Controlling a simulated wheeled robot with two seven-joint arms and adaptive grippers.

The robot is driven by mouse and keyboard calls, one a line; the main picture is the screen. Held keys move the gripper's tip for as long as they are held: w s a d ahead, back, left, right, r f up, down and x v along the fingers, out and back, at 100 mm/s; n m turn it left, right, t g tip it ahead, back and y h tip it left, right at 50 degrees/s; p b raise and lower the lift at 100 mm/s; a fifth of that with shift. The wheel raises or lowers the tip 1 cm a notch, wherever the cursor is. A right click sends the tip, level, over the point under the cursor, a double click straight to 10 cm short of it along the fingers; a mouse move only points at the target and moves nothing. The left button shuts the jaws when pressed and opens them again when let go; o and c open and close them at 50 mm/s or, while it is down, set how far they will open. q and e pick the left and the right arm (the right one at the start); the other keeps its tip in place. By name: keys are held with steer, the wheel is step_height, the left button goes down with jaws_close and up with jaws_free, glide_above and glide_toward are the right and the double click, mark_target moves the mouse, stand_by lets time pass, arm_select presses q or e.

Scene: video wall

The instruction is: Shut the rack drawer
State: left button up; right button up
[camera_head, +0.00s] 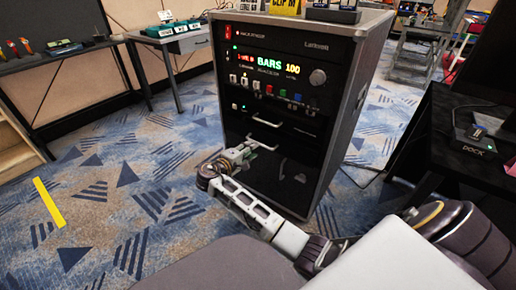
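The rack (345,75) is a black cabinet with metal edges, standing upright in the middle of the view. Low on its front are two pale bar handles, an upper one (264,121) and a lower one (261,143). They sit on dark drawer fronts; how far any drawer sticks out is hard to tell. My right gripper (243,153) is in front of the rack, close to the left end of the lower handle. It is small and seen from behind, so finger opening and contact are unclear. My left gripper is not in view.
Lit panels with a knob (318,77) fill the rack's upper front, and boxes stand on top. A dark table with a dock (478,148) is close at the right. Tables stand at the back left. Patterned carpet (120,215) left of the rack is clear apart from yellow tape (49,202).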

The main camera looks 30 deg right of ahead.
steer(key=b+x, duration=0.2)
steer(key=x, duration=0.4)
steer(key=shift+d, duration=0.1)
steer(key=shift+c, duration=0.3)
jaws_close()
